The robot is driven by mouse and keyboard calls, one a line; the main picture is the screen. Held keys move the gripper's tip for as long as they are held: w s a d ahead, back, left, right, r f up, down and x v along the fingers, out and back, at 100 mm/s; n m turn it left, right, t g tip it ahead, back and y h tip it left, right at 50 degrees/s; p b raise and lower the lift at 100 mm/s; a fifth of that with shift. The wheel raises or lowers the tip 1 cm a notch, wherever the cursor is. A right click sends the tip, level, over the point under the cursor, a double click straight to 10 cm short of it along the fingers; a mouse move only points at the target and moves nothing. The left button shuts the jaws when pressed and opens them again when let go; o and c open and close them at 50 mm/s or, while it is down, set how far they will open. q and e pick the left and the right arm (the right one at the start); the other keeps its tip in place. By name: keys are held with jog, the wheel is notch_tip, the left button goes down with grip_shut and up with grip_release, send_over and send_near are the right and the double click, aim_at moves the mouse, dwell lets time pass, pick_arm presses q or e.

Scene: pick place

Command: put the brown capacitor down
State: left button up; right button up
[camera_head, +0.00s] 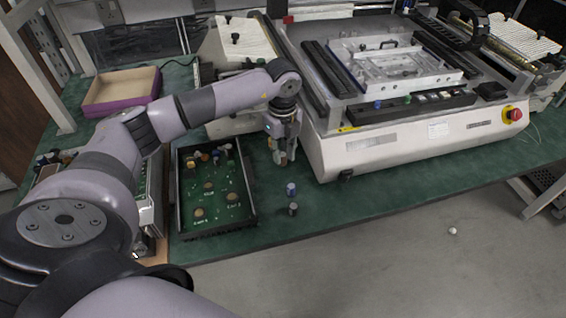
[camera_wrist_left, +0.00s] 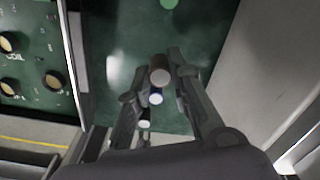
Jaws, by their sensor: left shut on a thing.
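My left gripper (camera_head: 284,158) hangs over the green table mat, to the right of the black tray with the green board. In the left wrist view, my left gripper (camera_wrist_left: 157,75) is shut on the brown capacitor (camera_wrist_left: 160,70), whose round brown top shows between the fingers. In the head view the held capacitor is too small to make out clearly. I cannot tell whether its lower end touches the mat. My right gripper is in neither view.
The tray (camera_head: 215,232) holds several round parts. A large white machine (camera_head: 370,155) stands right. An open box (camera_head: 120,100) lies back left.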

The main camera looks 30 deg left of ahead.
aim_at(283, 165)
pick_arm(q)
notch_tip(283, 165, down, 5)
dwell(0.4)
jog(key=shift+f, duration=0.2)
jog(key=o, duration=0.8)
jog(key=shift+o, duration=0.2)
jog(key=shift+r, duration=0.1)
